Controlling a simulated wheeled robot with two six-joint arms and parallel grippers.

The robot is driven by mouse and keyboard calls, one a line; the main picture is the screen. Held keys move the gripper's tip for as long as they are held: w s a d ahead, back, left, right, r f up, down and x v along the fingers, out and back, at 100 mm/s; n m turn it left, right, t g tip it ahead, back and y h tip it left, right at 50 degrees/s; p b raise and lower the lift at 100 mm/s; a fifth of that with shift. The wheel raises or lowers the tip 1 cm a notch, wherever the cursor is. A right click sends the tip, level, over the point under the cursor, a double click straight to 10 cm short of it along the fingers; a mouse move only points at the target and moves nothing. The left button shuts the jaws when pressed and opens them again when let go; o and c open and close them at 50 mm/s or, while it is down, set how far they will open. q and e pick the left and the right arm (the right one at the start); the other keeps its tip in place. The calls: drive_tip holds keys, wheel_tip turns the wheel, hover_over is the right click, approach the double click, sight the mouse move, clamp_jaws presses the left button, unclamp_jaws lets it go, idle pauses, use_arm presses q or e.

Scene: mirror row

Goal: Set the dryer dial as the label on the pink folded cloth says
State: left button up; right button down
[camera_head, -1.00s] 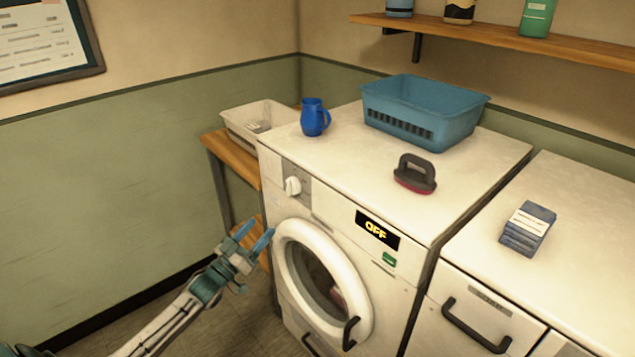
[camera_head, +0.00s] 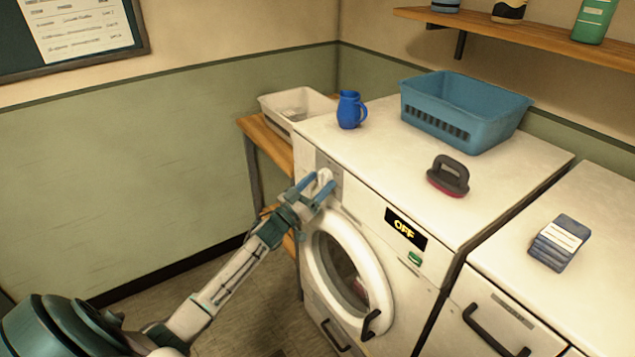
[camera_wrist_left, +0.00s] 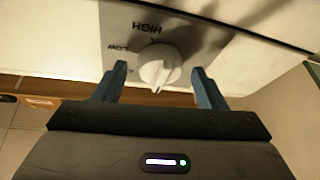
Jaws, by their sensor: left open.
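The dryer (camera_head: 370,190) is white with a round door. Its display (camera_head: 405,228) reads OFF. The white dial (camera_head: 325,176) is at the upper left of its front, partly hidden by my left gripper (camera_head: 318,186). In the left wrist view the dial (camera_wrist_left: 158,66) sits between my open fingers, with a gap on each side. HIGH and LOW appear upside down beside it. No pink folded cloth can be made out; a folded cloth with a white label (camera_head: 560,242) on the right-hand top is blue. My right gripper is not in view.
A blue jug (camera_head: 351,110), a blue basket (camera_head: 466,108) and a dark-handled brush (camera_head: 448,176) stand on the dryer. A white tray (camera_head: 296,104) is on a wooden table behind left. A shelf (camera_head: 530,37) hangs above. The floor at left is open.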

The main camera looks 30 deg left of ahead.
use_arm(q)
drive_tip(key=shift+c, duration=0.5)
drive_tip(key=c, duration=0.7)
drive_tip(key=shift+c, duration=0.9)
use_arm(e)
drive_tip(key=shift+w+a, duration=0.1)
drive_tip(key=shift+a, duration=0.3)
